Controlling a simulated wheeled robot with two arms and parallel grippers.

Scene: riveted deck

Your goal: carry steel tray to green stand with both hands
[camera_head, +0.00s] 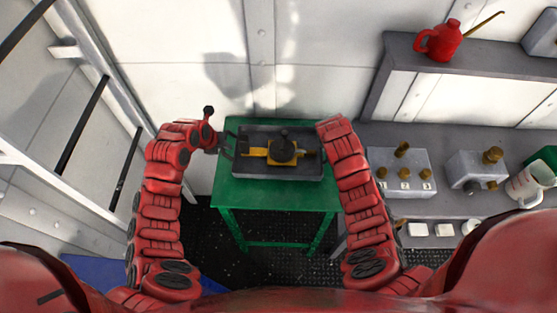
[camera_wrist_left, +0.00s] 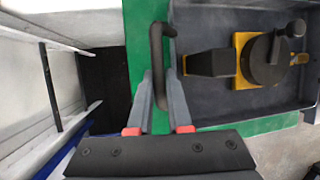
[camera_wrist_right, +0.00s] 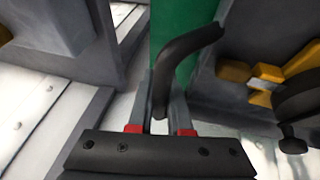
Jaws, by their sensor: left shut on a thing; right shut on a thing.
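The dark grey steel tray (camera_head: 285,173) is over the top of the green stand (camera_head: 262,197) in the head view. I cannot tell whether it rests on the stand or hangs just above it. A yellow and black device with a round knob (camera_head: 283,150) sits in it. My left gripper (camera_wrist_left: 160,112) is shut on the black handle (camera_wrist_left: 157,55) at the tray's left end. My right gripper (camera_wrist_right: 160,112) is shut on the black handle (camera_wrist_right: 185,50) at the right end. My right arm hides that end in the head view.
A grey bench to the right holds grey boxes with brass fittings (camera_head: 402,172) and a white mug (camera_head: 530,185). A red oil can (camera_head: 440,42) stands on the shelf above. A white wall (camera_head: 180,60) is behind the stand, with a ladder-like frame at left.

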